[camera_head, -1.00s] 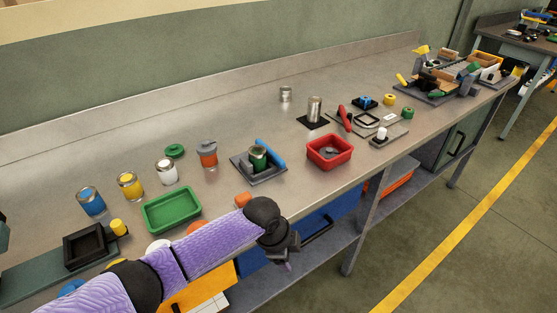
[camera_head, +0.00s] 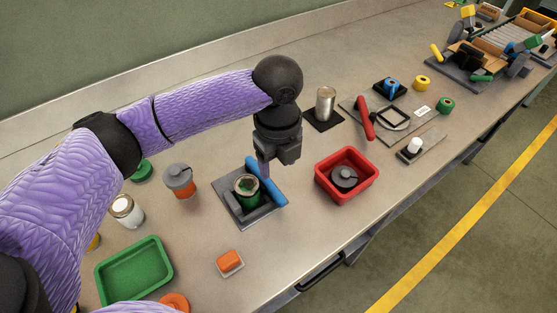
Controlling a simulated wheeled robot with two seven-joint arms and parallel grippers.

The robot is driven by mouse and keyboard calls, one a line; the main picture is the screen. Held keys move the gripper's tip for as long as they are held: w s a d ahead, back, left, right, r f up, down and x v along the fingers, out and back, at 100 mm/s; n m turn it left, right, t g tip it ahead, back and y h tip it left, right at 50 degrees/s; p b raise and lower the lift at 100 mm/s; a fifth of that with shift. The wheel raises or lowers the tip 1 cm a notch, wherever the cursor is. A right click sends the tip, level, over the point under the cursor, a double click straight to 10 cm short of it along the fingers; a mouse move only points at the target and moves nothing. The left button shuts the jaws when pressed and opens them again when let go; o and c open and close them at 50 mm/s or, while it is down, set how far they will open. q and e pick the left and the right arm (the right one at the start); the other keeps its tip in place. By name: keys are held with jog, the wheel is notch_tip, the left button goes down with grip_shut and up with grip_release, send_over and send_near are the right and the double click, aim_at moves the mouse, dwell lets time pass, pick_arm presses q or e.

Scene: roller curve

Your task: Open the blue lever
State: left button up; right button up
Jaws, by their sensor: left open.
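The blue lever (camera_head: 274,192) is a blue bar along the right side of a dark grey fixture (camera_head: 231,204) on the bench. A green can (camera_head: 246,190) stands in the fixture beside the lever. My left gripper (camera_head: 265,170) points down just above the far part of the lever and partly covers it. Its jaws are open with nothing seen between them. I cannot tell whether a finger touches the lever. My right gripper is not in view.
A red tray (camera_head: 370,195) holding a dark round part stands to the right. An orange block (camera_head: 230,260) lies in front, and a green tray (camera_head: 101,270) at the lower left. A grey-lidded orange jar (camera_head: 180,182) stands left of the fixture. A metal can (camera_head: 325,103) is behind.

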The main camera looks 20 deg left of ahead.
aim_at(278, 194)
pick_arm(q)
jog(key=f+b, duration=0.1)
jog(key=f, duration=0.5)
jog(key=f+b, duration=0.1)
jog(key=f, duration=0.1)
jog(key=shift+s+d+f+b, duration=0.1)
jog(key=shift+s+f+b, duration=0.2)
jog(key=shift+s+f, duration=0.1)
jog(key=shift+f, duration=0.4)
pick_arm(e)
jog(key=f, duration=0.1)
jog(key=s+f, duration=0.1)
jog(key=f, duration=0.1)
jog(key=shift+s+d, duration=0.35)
pick_arm(q)
grip_shut()
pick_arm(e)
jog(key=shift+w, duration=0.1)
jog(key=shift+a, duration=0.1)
